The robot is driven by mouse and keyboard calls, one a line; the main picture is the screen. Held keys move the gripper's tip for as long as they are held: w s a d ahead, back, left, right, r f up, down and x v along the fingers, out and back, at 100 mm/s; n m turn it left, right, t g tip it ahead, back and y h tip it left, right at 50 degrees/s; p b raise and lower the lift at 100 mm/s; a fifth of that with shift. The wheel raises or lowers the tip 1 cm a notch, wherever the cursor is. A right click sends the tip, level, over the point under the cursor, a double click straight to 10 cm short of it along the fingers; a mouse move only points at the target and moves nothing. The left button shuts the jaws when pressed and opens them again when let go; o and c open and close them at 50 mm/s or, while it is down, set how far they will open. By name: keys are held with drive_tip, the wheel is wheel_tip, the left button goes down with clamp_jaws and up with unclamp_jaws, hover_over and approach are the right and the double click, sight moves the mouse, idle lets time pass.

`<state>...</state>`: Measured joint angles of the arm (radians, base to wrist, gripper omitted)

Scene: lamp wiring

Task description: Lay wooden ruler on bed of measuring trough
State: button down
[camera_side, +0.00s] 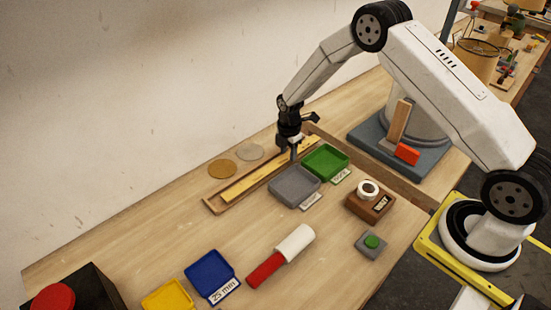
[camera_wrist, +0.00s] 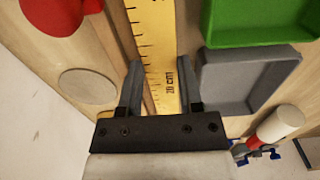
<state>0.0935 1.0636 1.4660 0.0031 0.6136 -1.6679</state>
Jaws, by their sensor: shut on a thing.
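The yellow wooden ruler (camera_side: 262,174) lies lengthwise over the brown measuring trough (camera_side: 212,208), roughly in line with it. I cannot tell whether it touches the bed or is held just above it. My gripper (camera_side: 294,153) is at the far part of the ruler, pointing down. In the wrist view the ruler (camera_wrist: 153,38) runs between the two fingers of my gripper (camera_wrist: 165,66), with its black marks and "20 cm" print facing up. The jaws are shut on the ruler. Part of the trough is hidden beneath it.
A grey tray (camera_side: 294,197) and a green tray (camera_side: 325,174) stand close beside the trough. Two round discs (camera_side: 222,168) lie on its wall side. A red and white cylinder (camera_side: 282,256), blue tray (camera_side: 211,290) and wooden block with a white ring (camera_side: 370,211) are nearer the front.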

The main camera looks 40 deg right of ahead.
idle(0.7)
unclamp_jaws()
drive_tip(key=shift+r, duration=0.1)
drive_tip(key=shift+r, duration=3.95)
drive_tip(key=s+a+r+m+t, duration=0.1)
drive_tip(key=s+a+r+m, duration=0.1)
drive_tip(key=s+r+m, duration=0.3)
drive_tip(key=s+a+r+m+t, duration=0.1)
drive_tip(key=s+r+m, duration=0.4)
drive_tip(key=s+m, duration=0.8)
drive_tip(key=s+a, duration=0.1)
drive_tip(key=s, duration=0.3)
drive_tip(key=shift+s+a+r+t, duration=0.25)
drive_tip(key=shift+s+a+t, duration=0.05)
drive_tip(key=shift+s+a, duration=0.1)
